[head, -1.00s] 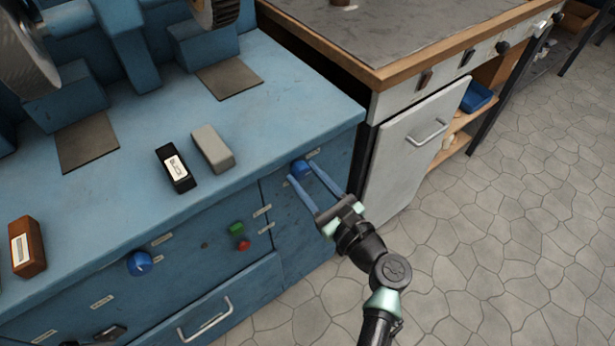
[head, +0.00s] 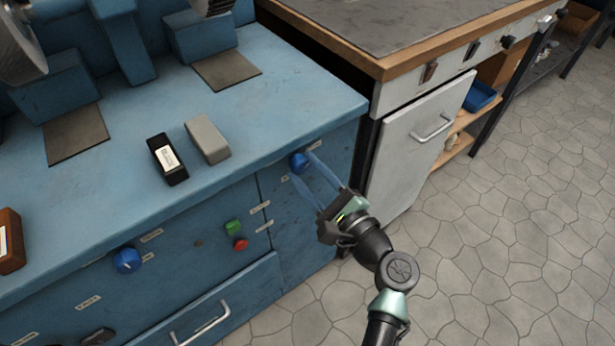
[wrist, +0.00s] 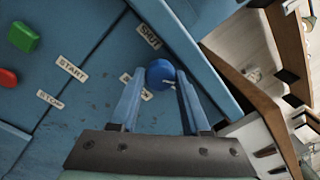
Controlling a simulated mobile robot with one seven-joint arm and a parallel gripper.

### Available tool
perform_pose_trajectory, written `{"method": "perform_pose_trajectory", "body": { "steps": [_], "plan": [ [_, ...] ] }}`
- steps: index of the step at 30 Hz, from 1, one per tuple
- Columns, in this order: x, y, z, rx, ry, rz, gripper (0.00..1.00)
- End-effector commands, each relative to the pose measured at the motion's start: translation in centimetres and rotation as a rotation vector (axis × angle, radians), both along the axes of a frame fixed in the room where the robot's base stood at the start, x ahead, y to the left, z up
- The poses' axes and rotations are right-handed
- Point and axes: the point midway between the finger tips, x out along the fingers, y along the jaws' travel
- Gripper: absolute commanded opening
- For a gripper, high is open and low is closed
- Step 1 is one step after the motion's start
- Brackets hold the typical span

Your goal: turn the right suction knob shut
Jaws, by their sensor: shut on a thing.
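The right suction knob (head: 299,161) is a round blue knob on the front of the blue cabinet, just under the top's right corner. In the wrist view the knob (wrist: 159,73) sits between the tips of my two blue fingers. My gripper (head: 303,169) is shut on it. A SHUT label (wrist: 149,36) is above the knob in the wrist view; a second label (wrist: 146,95) is partly hidden by a finger. I cannot clearly tell which way the knob's pointer faces. Another blue knob (head: 127,260) is farther left on the front.
A green START button (head: 233,227) and a red STOP button (head: 240,244) are left of my gripper. A black box (head: 167,159) and a grey block (head: 208,139) lie on the top. A bench with a pale door (head: 413,150) stands close on the right. Floor in front is clear.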

Motion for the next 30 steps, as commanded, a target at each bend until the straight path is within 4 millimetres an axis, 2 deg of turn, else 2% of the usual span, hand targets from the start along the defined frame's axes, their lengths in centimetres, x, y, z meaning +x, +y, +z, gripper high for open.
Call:
{"method": "perform_pose_trajectory", "body": {
  "steps": [1,18,30],
  "plan": [
    [-0.02,-0.07,-0.46,-0.038,-0.028,-0.001,0.00],
    [0.01,-0.16,-0.55,-0.475,-0.344,-0.002,0.00],
    [0.03,-0.20,-0.41,-0.713,-0.515,-0.001,0.00]
  ]
}}
